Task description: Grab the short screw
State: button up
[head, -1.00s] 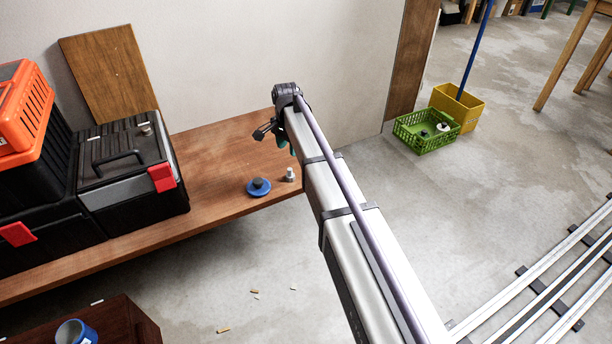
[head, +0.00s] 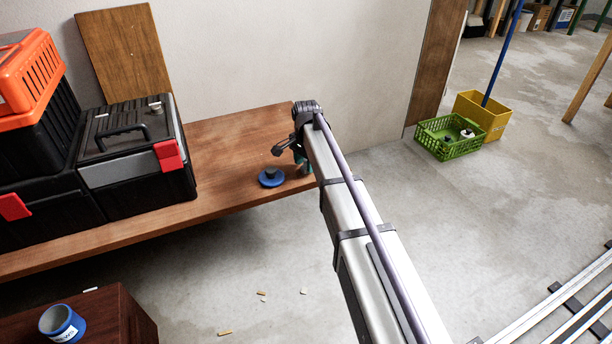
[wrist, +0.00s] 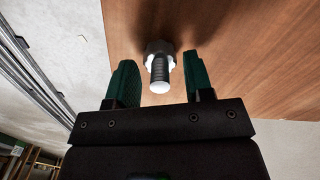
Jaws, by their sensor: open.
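In the head view my gripper (head: 302,166) is low at the shelf's right end and mostly hides the screw.
A blue disc with a dark knob (head: 271,178) lies on the shelf just left of my gripper. A black toolbox (head: 140,190) with a small metal piece (head: 155,106) on its lid stands further left. A green crate (head: 450,148) and yellow bin (head: 495,124) are on the floor at right.

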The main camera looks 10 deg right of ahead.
jog(key=shift+r, duration=0.1)
grip_shut()
dwell(0.3)
notch_tip(320, 180, up, 10)
jog(key=p, duration=1)
jog(key=shift+r, duration=0.2)
jog(key=shift+f, duration=0.25)
